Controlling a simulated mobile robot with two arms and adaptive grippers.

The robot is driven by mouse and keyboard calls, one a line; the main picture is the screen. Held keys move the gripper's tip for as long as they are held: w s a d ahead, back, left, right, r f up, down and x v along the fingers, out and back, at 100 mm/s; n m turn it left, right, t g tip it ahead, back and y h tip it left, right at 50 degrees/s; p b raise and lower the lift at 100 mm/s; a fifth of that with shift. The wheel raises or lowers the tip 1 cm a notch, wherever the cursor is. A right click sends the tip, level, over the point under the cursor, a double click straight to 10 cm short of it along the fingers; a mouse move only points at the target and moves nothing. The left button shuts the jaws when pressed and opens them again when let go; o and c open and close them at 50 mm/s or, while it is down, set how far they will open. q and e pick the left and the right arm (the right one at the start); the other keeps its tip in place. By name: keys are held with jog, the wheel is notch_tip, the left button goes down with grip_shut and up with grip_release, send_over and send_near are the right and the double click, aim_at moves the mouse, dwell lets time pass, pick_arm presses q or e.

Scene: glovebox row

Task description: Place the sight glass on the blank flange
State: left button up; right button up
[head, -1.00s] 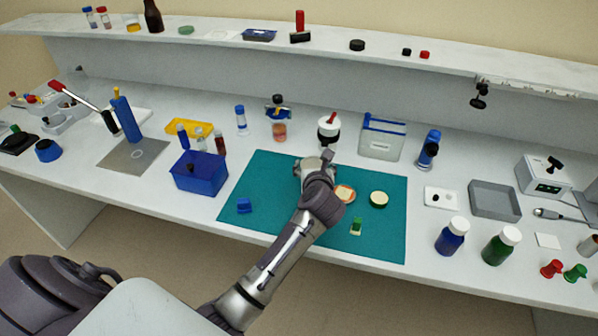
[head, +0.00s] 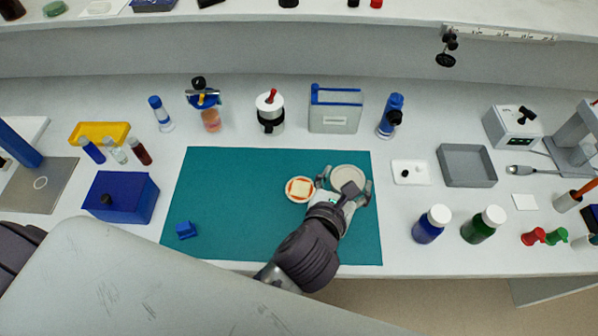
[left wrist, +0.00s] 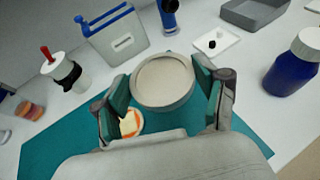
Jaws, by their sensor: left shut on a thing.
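My left gripper (head: 347,189) is over the right part of the green mat (head: 235,195). It is shut on the sight glass (head: 347,174), a round grey ring with a pale face, held level. In the left wrist view the sight glass (left wrist: 163,80) sits between both fingers. The blank flange, which I take to be the pale round disc seen earlier on the mat, is hidden, apparently under the sight glass; I cannot tell whether they touch. An orange-ringed disc with a pale centre (head: 300,189) lies just left of the gripper. My right gripper is not in view.
A blue box (head: 120,197) and a small blue block (head: 186,229) are to the left. A white-lidded pot (head: 270,112) and a grey case (head: 335,110) stand behind the mat. Blue (head: 432,224) and green (head: 482,225) bottles stand right. The mat's left part is mostly clear.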

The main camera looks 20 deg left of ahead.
aim_at(298, 194)
pick_arm(q)
jog(key=a+f, duration=0.1)
jog(key=a, duration=0.2)
jog(key=a+f+p, duration=0.1)
jog(key=a+f, duration=0.1)
jog(key=w+a+f, duration=0.1)
jog(key=a+f, duration=0.1)
jog(key=a, duration=0.1)
jog(key=shift+w+a, duration=0.1)
jog(key=shift+a, duration=0.2)
jog(key=shift+w+a+f, duration=0.25)
jog(key=shift+a+f, duration=0.2)
jog(key=shift+a, duration=0.3)
jog(key=shift+a+f, duration=0.1)
jog(key=shift+f, duration=0.05)
notch_tip(298, 194, down, 3)
jog(key=shift+f, duration=0.45)
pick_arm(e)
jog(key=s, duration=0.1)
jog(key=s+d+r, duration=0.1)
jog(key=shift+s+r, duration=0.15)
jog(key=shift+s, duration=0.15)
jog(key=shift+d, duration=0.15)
pick_arm(q)
jog(key=o, duration=1.7)
jog(key=shift+f, duration=0.2)
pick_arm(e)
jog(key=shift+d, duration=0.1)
